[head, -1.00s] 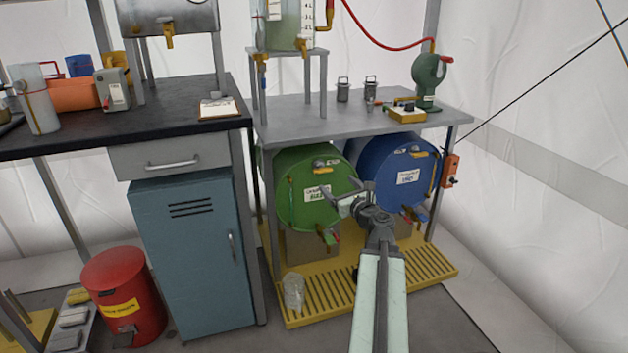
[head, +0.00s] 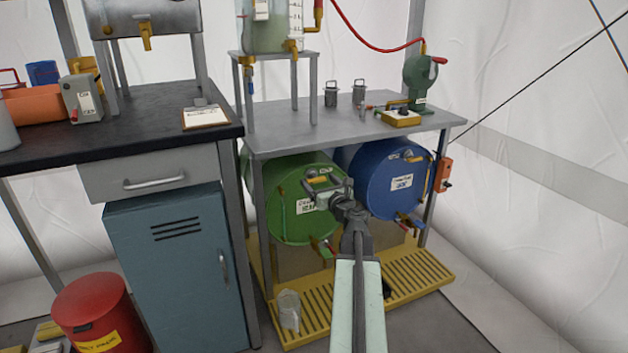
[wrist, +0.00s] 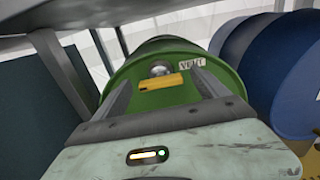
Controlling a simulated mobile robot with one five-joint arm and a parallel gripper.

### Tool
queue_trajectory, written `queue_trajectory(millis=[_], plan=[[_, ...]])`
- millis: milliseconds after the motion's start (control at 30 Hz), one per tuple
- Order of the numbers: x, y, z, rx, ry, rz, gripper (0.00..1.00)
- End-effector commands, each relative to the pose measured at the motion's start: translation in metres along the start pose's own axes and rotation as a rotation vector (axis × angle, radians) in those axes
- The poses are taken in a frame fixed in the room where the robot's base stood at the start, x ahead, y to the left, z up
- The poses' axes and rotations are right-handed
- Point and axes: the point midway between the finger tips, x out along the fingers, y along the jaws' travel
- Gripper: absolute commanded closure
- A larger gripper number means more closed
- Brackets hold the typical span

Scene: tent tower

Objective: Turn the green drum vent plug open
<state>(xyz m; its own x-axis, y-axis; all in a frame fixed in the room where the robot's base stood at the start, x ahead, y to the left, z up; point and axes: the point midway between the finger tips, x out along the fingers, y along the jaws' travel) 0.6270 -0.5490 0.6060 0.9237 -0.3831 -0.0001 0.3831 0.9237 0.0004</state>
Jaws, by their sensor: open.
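The green drum (head: 290,222) lies on its side under the grey bench, its round face toward me. Its vent plug, with a yellow handle (wrist: 160,82) and a round silver part, sits near the top of that face. A "VENT" label (wrist: 191,63) is beside it. My gripper (head: 318,186) is open in front of the upper drum face and partly covers the plug in the head view. In the wrist view, my fingers (wrist: 160,90) stand to either side of the yellow handle. No grip on it shows. The handle lies nearly level, slightly tilted.
A blue drum (head: 390,188) lies close on the right. The bench top (head: 290,138) overhangs both drums, with a bench leg (head: 262,215) at the left. A tap (head: 322,248) sticks out low on the green drum.

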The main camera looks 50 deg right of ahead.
Motion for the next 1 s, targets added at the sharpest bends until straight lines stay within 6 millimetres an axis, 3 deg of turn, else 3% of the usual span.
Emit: queue_trajectory(millis=[33,133,400,600,633,667,1000], plan=[[0.013,-0.001,0.0,0.0,0.0,0.003,0.16],[0.025,0.0,0.0,0.0,0.0,0.002,0.16],[0.026,0.001,0.0,0.0,0.0,0.002,0.19],[0.026,0.002,0.0,0.0,0.0,0.002,0.75],[0.026,0.002,0.0,0.0,0.0,0.002,0.79],[0.027,0.009,0.0,-0.001,0.0,0.009,0.79],[0.027,0.006,0.0,-0.071,0.0,0.008,0.79]])
